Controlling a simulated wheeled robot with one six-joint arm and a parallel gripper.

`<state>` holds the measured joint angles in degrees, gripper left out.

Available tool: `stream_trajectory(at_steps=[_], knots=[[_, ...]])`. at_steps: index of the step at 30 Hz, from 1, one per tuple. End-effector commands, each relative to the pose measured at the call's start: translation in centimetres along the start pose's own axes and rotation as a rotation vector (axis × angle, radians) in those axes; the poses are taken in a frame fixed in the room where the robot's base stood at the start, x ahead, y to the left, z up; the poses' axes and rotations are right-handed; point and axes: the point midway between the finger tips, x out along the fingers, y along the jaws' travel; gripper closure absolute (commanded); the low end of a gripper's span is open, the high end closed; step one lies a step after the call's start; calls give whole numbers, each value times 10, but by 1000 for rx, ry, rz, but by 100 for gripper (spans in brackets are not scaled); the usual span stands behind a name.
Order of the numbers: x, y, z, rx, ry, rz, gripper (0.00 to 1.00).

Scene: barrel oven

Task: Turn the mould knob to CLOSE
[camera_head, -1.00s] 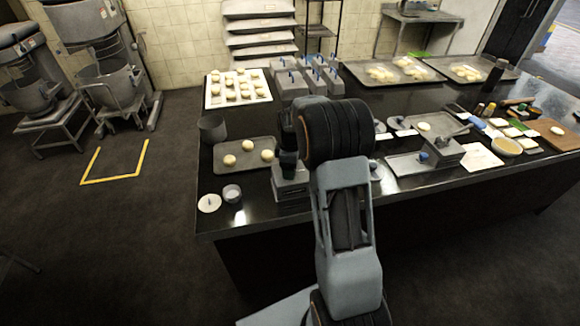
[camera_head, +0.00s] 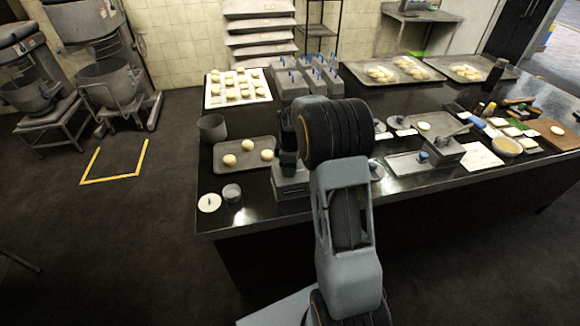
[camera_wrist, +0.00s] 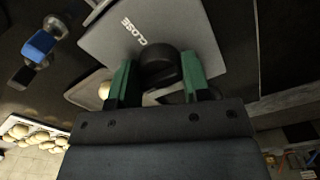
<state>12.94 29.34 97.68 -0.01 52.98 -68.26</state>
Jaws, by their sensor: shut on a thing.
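The mould (camera_head: 290,184) is a grey block near the front edge of the dark counter, partly hidden behind my arm in the head view. In the wrist view its grey top face (camera_wrist: 185,32) carries the word CLOSE. A round black knob (camera_wrist: 158,66) sits on that face, below the lettering. My gripper (camera_wrist: 155,82) has its green-lined fingers on both sides of the knob and is shut on it. The gripper tips are hard to make out in the head view. The knob's pointer, if any, is hidden, so its setting cannot be read.
A tray with dough balls (camera_head: 245,139) lies behind the mould. A small cup (camera_head: 232,193) and a white disc (camera_head: 209,203) stand to its left. Another grey block with a blue knob (camera_head: 441,152) is to the right, among trays and bowls.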

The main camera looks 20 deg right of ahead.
Motion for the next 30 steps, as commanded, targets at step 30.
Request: stream_trajectory(at_steps=[30], knots=[[0, 0, 0, 822, 0, 0, 80]])
